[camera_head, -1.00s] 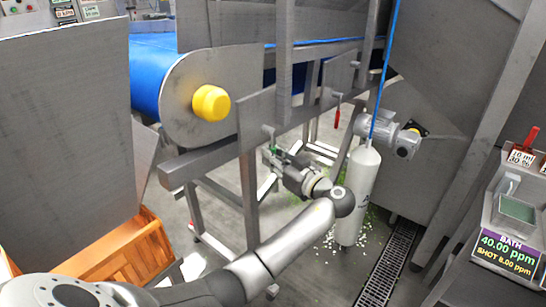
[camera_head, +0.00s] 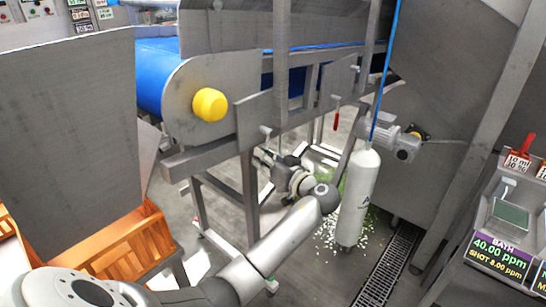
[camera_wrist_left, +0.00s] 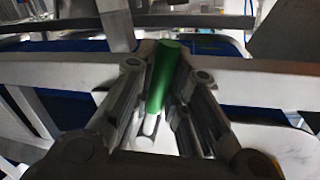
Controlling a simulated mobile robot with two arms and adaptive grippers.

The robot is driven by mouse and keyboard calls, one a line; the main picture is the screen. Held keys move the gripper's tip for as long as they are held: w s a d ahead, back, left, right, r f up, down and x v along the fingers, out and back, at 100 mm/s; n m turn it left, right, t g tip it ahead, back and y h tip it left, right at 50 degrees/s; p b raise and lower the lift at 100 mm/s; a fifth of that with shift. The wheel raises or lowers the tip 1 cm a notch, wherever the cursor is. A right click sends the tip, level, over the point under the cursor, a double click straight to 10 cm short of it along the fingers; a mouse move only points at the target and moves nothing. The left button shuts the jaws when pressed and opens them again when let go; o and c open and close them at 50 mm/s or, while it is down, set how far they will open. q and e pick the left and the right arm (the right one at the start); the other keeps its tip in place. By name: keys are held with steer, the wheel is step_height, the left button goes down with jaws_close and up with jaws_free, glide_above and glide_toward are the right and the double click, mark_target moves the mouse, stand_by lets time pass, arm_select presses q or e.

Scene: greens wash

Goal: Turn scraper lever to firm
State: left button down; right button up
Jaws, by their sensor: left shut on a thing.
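The green-handled lever (camera_wrist_left: 162,80) stands between the two fingers of my left gripper (camera_wrist_left: 165,88) in the left wrist view. The gripper is shut on the green handle. In the head view my left gripper (camera_head: 262,157) is below the conveyor's side rail, under a small metal pivot (camera_head: 266,130) on the plate. There the gripper mostly hides the handle. No setting marks for the lever are readable. My right gripper is not in view.
A red-handled lever (camera_head: 336,119) hangs farther along the rail. A white cylinder (camera_head: 357,195) hangs right of my forearm, near a grey motor (camera_head: 400,143). The blue conveyor belt (camera_head: 151,75) and yellow hub (camera_head: 210,104) are above left. An orange crate (camera_head: 128,250) sits lower left.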

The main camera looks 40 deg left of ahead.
arm_select(q)
steer(key=shift+s+a+r+m+g+h+p, duration=0.15)
steer(key=shift+s+r+m+p, duration=0.35)
steer(key=shift+m+p, duration=0.45)
steer(key=shift+s+d+r+m+g+h+p, duration=0.1)
steer(key=shift+s+r+m+g+p, duration=0.15)
steer(key=shift+s+m+p, duration=0.5)
steer(key=shift+s+a+r+m+g+h+p, duration=0.15)
steer(key=shift+s+r+m+p, duration=0.25)
steer(key=shift+m+p, duration=0.7)
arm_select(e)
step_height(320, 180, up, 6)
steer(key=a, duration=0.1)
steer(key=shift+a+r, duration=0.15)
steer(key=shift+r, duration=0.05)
arm_select(q)
steer(key=c, duration=1.4)
jaws_free()
steer(key=shift+c, duration=0.2)
steer(key=shift+d, duration=0.15)
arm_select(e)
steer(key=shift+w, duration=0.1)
